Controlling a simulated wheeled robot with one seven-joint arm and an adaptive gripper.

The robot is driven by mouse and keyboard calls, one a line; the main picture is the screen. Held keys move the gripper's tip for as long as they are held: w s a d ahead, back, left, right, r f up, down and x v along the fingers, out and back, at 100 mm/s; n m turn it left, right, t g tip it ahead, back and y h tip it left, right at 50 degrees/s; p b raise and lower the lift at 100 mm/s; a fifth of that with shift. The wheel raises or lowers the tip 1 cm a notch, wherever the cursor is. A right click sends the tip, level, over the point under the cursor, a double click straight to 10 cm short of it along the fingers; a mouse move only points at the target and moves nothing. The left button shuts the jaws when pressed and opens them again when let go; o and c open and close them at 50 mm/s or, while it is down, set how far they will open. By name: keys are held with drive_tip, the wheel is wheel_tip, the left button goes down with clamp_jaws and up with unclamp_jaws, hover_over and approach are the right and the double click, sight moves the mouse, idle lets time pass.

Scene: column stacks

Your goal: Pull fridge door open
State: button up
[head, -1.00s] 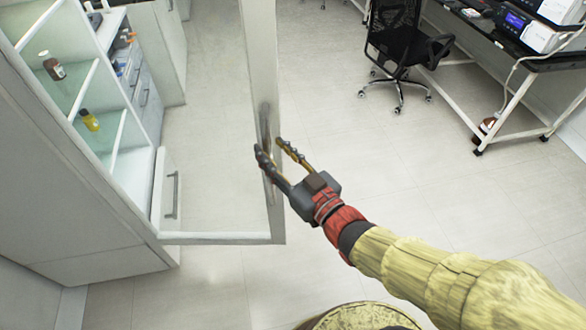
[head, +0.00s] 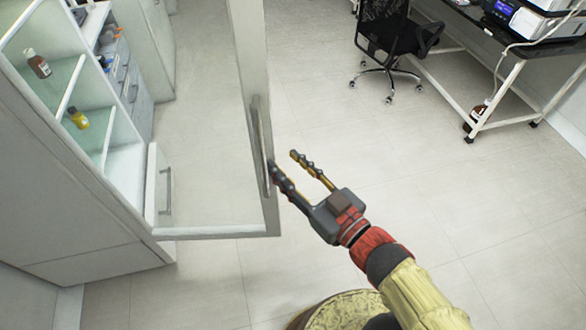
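The fridge door (head: 247,60) is a glass panel in a pale frame, and it stands wide open, swung out from the cabinet on the left. Its long vertical handle (head: 259,140) is on the free edge of the frame. My gripper (head: 282,165) is to the right of the handle, with its two fingers spread and nothing between them. The darker finger's tip is close beside the handle; I cannot tell whether it touches. The fridge (head: 58,165) shows open shelves with a brown bottle (head: 38,63) and a yellow bottle (head: 78,118).
A black office chair (head: 392,45) and a white-legged bench (head: 500,95) with instruments stand at the upper right. A drawer cabinet (head: 130,75) stands behind the fridge. The floor right of the door is clear.

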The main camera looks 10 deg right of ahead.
drive_tip(key=shift+s+d, duration=0.25)
drive_tip(key=shift+s, duration=0.2)
drive_tip(key=shift+f, duration=0.1)
idle(0.4)
drive_tip(key=d+f+m+g+h, duration=0.25)
drive_tip(key=d+h, duration=0.25)
drive_tip(key=d, duration=0.3)
drive_tip(key=d+f+m+g+h, duration=0.2)
drive_tip(key=d+f+h, duration=0.3)
drive_tip(key=d, duration=0.4)
drive_tip(key=s+a+r+g+p, duration=0.2)
drive_tip(key=s+r, duration=0.2)
drive_tip(key=r, duration=0.1)
drive_tip(key=s+a+r+m+g+y+p, duration=0.1)
drive_tip(key=s+a+r+g+p, duration=0.1)
drive_tip(key=r, duration=0.4)
drive_tip(key=shift+s+a+r+g+p, duration=0.3)
drive_tip(key=shift+s+a+g+p, duration=0.1)
drive_tip(key=shift+s+a+g, duration=0.45)
